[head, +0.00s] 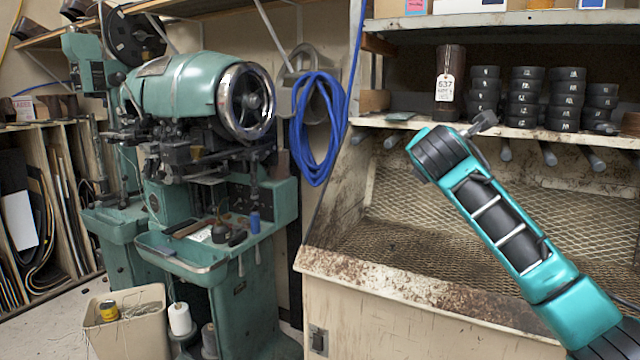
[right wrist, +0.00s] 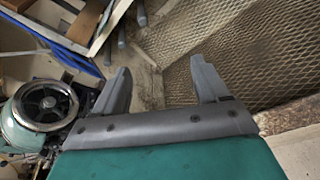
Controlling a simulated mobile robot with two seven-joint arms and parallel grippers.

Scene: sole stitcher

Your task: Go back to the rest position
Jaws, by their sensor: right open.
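My right arm reaches up from the lower right in the head view, with its right gripper (head: 484,122) high in front of the shelf. In the right wrist view the same right gripper (right wrist: 162,80) has its two grey fingers spread wide apart. Nothing is held between them; wire mesh and a stained panel show behind. My left gripper is in neither view.
A green sole stitcher (head: 185,90) stands at left, with a bin (head: 125,330) and thread spools on the floor. A mesh-backed bench (head: 370,280) lies behind my arm. Its shelf (head: 385,122) holds stacked black discs (head: 525,90) and a tagged brown cylinder (head: 450,65). Blue cable (head: 318,130) hangs between.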

